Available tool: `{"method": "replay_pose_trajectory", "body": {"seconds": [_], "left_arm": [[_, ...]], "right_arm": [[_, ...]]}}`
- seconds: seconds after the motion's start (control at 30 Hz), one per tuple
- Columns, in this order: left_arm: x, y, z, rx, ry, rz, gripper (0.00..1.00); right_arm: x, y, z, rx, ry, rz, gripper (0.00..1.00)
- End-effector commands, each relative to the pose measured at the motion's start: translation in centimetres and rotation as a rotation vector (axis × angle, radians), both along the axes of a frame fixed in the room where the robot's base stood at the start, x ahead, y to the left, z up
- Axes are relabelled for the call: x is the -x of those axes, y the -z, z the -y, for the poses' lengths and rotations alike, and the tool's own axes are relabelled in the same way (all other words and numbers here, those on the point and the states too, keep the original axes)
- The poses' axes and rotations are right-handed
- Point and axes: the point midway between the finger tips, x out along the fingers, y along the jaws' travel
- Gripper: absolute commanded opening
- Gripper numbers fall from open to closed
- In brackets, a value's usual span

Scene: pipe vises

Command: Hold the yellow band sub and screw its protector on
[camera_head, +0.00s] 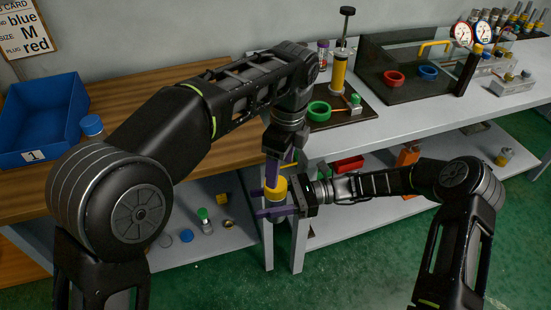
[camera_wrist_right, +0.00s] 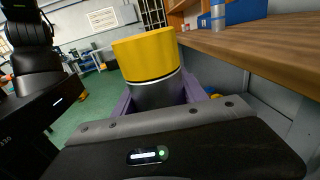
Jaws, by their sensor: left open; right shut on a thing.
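The sub (camera_wrist_right: 158,94) is a dark grey cylinder standing upright in my right gripper (camera_head: 275,211). I cannot tell whether this is the protector or the sub's own band. The yellow top also shows in the head view (camera_head: 276,188). The right gripper's purple fingers are shut around the sub's body. My left gripper (camera_head: 279,175) is open, fingers pointing down, just above or beside the yellow top in the head view. Its fingers do not show in the right wrist view; contact is unclear.
A wooden bench (camera_head: 140,105) with a blue bin (camera_head: 45,125) is at the left. A grey bench (camera_head: 425,120) at the right carries a dark tray with a green ring (camera_head: 319,110) and yellow cylinder. Small parts lie on the lower shelf (camera_head: 235,215). The green floor in front is clear.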

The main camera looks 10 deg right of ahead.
Motion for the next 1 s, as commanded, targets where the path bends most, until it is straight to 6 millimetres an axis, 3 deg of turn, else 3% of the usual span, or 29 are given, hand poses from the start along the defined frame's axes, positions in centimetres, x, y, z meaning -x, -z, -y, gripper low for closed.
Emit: {"method": "replay_pose_trajectory", "body": {"seconds": [0.7,0.9,1.0], "left_arm": [[-1.0,-0.8,-1.4,0.089,-2.057,0.074,0.67],[-0.8,-0.8,-1.0,0.084,-2.489,0.074,0.67],[-0.8,-0.8,-1.0,0.081,-2.623,0.081,0.67]], "right_arm": [[0.0,-0.2,0.0,-0.003,-0.001,0.001,0.00],[0.0,-0.2,0.0,-0.003,-0.001,0.001,0.00],[0.0,-0.2,0.0,-0.003,-0.001,0.001,0.00]]}}
